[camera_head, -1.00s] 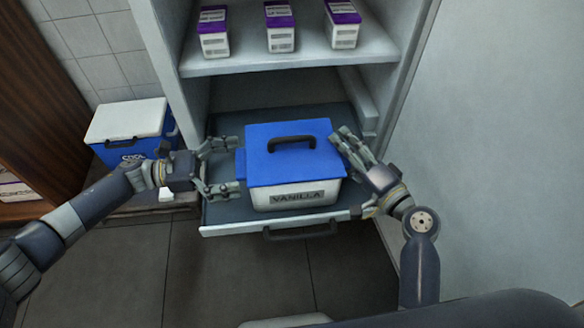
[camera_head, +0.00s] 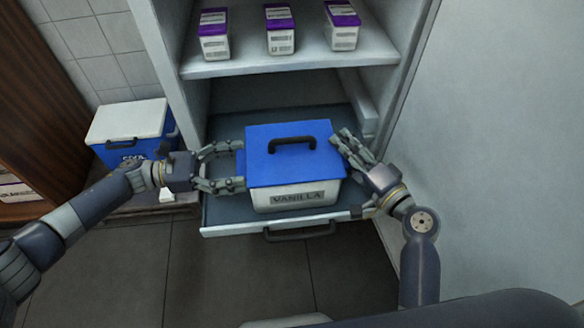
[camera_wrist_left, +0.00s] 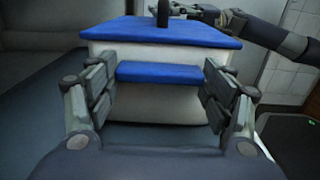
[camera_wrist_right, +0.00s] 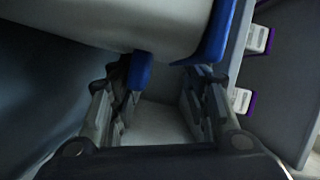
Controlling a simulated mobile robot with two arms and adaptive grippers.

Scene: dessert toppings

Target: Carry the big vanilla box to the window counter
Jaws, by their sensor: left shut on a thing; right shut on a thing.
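The big vanilla box (camera_head: 262,172) has a blue lid, a black top handle and a white body labelled VANILLA. It sits upright on the pulled-out drawer (camera_head: 222,212). My left gripper (camera_head: 241,166) is at its left side, shut on the blue side tab, which shows between the fingers in the left wrist view (camera_wrist_left: 160,72). My right gripper (camera_head: 350,153) is at its right side, shut on the box. The right wrist view shows a blue side tab (camera_wrist_right: 140,70) by the fingers. The window counter is not recognisable in view.
Several purple-lidded tubs (camera_head: 280,30) stand on the shelf (camera_head: 240,66) above. A blue cooler with a white lid (camera_head: 128,120) stands at left. A smooth pale surface (camera_head: 500,150) rises close on the right. Bare tiled floor (camera_head: 200,265) lies in front of the drawer.

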